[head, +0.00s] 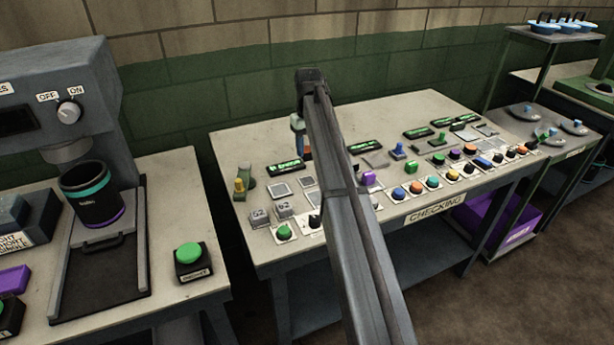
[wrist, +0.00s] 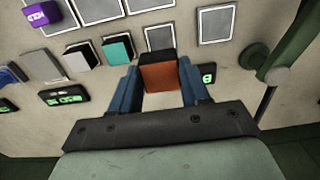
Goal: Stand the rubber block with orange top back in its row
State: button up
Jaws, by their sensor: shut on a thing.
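The rubber block with orange top (wrist: 158,76) is between the two blue fingers of my gripper (wrist: 158,88) in the wrist view. The fingers press on its left and right sides. Its dark far side shows beyond the orange face. In the head view, my gripper (head: 298,122) is over the back left of the checking table (head: 235,150), and a bit of the orange block (head: 306,146) shows at its tip, partly hidden by my arm. I cannot tell whether the block touches the table. A teal-topped block (wrist: 117,48) and a pale-topped block (wrist: 80,56) stand to its left in the wrist view.
A black display with green text (head: 285,169) lies just below my gripper in the head view. Framed pale squares (wrist: 215,23) lie beyond the block. A green upright fixture (wrist: 258,56) stands to the right. A purple block (wrist: 36,16) is at far left. Coloured buttons line the table's front.

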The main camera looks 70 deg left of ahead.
notch_tip(320, 180, down, 9)
jog(key=shift+f, duration=0.15)
dwell(0.4)
jog(key=shift+f, duration=0.1)
jog(key=o, duration=1.1)
jog(key=shift+c, duration=0.2)
notch_tip(320, 180, up, 12)
jog(key=shift+r, duration=0.15)
